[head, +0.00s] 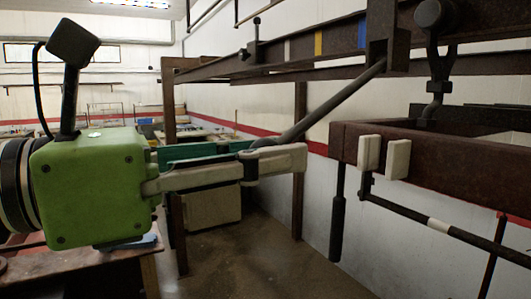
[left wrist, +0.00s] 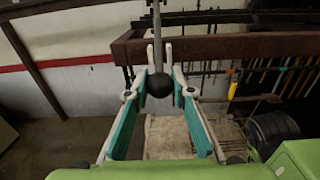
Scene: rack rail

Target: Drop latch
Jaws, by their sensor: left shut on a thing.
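The latch (head: 330,107) is a dark rod that slants down and left from a bracket on the overhead rail. Its lower end is between the fingers of my left gripper (head: 285,157), which is shut on it. In the left wrist view the latch ends in a black ball (left wrist: 159,85) between the teal-lined fingers (left wrist: 155,92), and its rod runs up out of the picture. The fingers hide part of the lower end in the head view. My right gripper is not clearly in view.
A rusty overhead rail (head: 300,50) crosses the upper right. A brown hanging beam (head: 440,170) with two pale blocks (head: 383,157) is just right of my left fingertips, with dark bars below. Open floor (head: 250,262) shows below the gripper.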

